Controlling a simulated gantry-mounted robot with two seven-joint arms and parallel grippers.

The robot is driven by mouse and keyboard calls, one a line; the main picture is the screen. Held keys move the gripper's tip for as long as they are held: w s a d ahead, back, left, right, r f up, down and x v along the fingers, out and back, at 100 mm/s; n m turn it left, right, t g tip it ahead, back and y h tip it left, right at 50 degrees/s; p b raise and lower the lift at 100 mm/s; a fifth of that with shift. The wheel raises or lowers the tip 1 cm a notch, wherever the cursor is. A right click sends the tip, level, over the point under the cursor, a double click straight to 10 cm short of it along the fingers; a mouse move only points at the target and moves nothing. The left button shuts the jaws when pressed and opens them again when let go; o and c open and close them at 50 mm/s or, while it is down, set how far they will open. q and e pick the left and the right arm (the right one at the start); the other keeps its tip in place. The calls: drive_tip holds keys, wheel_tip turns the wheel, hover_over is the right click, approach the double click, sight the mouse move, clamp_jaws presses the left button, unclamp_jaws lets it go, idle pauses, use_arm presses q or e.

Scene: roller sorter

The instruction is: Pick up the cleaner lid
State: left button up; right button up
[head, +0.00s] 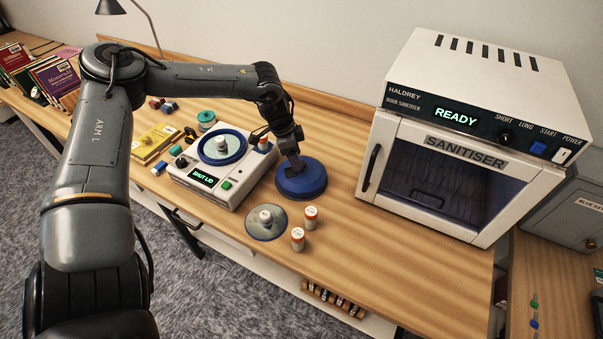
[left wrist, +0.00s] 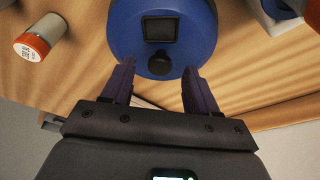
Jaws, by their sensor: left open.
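A round lid-like disc with a blue rim and a pale knob (head: 265,218) lies flat on the table in the head view. A white machine (head: 241,186) behind it reads "SHUT LID" and has a similar blue-ringed disc (head: 221,160) on top. My left gripper (head: 293,164) is over a round blue device (head: 310,186), not over the loose disc. In the left wrist view, its open fingers (left wrist: 156,72) point at the blue device (left wrist: 190,22), near its dark knob and small dark screen. My right gripper is not in view.
Two white bottles with orange-red ends (head: 310,217) (head: 297,239) stand right of the loose disc; one bottle shows in the left wrist view (left wrist: 42,35). A large sanitiser (head: 455,125) reading "READY" stands at right. The table front right is clear.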

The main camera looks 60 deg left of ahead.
use_arm(q)
drive_tip(key=shift+b+x, duration=0.3)
drive_tip(key=shift+x, duration=1.5)
drive_tip(key=shift+w, duration=0.15)
drive_tip(key=shift+r, duration=0.1)
clamp_jaws()
